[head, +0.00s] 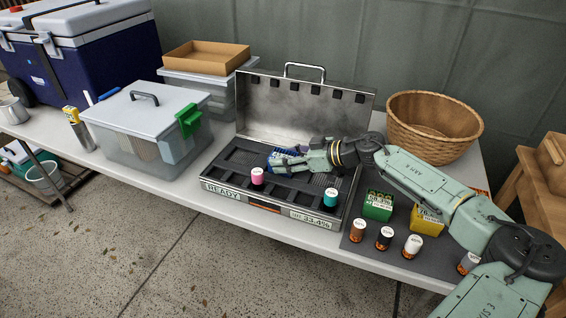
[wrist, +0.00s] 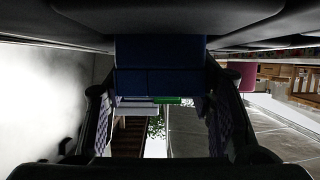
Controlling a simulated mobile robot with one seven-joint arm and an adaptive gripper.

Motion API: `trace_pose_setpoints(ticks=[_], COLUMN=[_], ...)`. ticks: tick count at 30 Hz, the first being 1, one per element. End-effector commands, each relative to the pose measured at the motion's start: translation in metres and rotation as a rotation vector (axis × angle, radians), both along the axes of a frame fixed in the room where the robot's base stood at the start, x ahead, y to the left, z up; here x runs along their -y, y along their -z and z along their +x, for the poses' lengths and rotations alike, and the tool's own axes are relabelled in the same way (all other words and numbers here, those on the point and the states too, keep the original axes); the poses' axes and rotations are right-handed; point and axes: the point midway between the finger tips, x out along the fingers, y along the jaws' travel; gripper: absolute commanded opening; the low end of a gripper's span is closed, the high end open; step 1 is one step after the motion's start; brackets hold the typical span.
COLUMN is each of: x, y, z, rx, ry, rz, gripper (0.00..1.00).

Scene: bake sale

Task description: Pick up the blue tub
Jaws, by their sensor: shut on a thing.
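The blue tub (wrist: 160,82) sits between the two fingers of my gripper (wrist: 158,110) in the wrist view. Its blue side fills the upper middle of that view. In the head view my gripper (head: 278,162) reaches into the open metal case (head: 222,166) from the right and is shut on the tub. Only bits of the tub's blue (head: 284,152) show there, as the fingers cover the rest. I cannot tell whether the tub touches the case floor.
A pink-labelled pot (head: 257,177) and a teal pot (head: 330,199) stand in the case's front row. Green (head: 378,206) and yellow (head: 426,222) boxes and several small pots are to the right. A clear bin (head: 150,130) stands left, a wicker basket (head: 430,125) behind right.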

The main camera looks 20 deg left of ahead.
Motion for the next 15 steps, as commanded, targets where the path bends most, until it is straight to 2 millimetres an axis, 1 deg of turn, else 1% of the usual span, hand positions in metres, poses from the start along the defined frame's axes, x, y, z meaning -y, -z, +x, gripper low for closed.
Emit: trace_pose_setpoints(ticks=[1, 3, 4, 11, 15], x=[0.0, 0.0, -0.0001, 0.0, 0.0003], y=[-0.0001, -0.0001, -0.0004, -0.0007, -0.0046], z=[0.0, 0.0, 0.0, -0.0002, -0.0023], rx=[0.0, 0.0, 0.0, 0.0, 0.002], ry=[0.0, 0.0, 0.0, 0.0, -0.001], rz=[0.0, 0.0, 0.0, 0.0, -0.001], gripper=[0.26, 0.21, 0.21, 0.2, 0.2])
